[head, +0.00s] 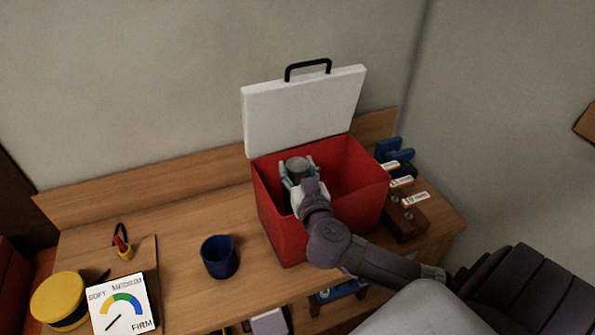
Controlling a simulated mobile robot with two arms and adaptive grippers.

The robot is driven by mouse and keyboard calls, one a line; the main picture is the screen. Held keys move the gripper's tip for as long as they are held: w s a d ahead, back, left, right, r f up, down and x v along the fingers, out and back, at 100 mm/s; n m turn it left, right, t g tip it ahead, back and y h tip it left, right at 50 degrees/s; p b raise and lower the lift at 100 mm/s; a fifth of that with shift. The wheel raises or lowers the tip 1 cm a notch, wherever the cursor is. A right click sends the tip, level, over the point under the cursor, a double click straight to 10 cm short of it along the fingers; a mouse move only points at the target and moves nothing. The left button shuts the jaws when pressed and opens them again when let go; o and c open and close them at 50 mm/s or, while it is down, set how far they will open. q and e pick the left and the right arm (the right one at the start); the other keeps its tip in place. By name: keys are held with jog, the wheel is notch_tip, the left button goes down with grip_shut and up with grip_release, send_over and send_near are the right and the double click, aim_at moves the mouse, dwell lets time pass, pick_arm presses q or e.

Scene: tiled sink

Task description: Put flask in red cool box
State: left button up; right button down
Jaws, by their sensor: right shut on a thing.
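The red cool box (283,236) stands on the wooden counter with its white lid (303,112) raised at the back. My right gripper (298,172) is over the left part of the box opening, reaching in from the right. It is shut on a grey cylindrical thing, seemingly the flask (297,165), of which only the round top shows between the fingers. The gripper and the box wall hide the rest, so I cannot tell whether it touches the box floor. My left gripper is not in view.
A dark blue cup (219,257) stands left of the box. A yellow round object (58,299), a gauge card (124,304) and a small red and yellow item (123,248) are at the left. A brown block with labels (404,222) and blue items (394,151) sit close right of the box.

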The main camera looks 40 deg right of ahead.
jog(key=shift+f, duration=0.75)
jog(key=shift+c, duration=2)
grip_release()
jog(key=shift+r, duration=0.25)
jog(key=b+v, duration=0.2)
jog(key=v, duration=1)
jog(key=shift+r, duration=0.35)
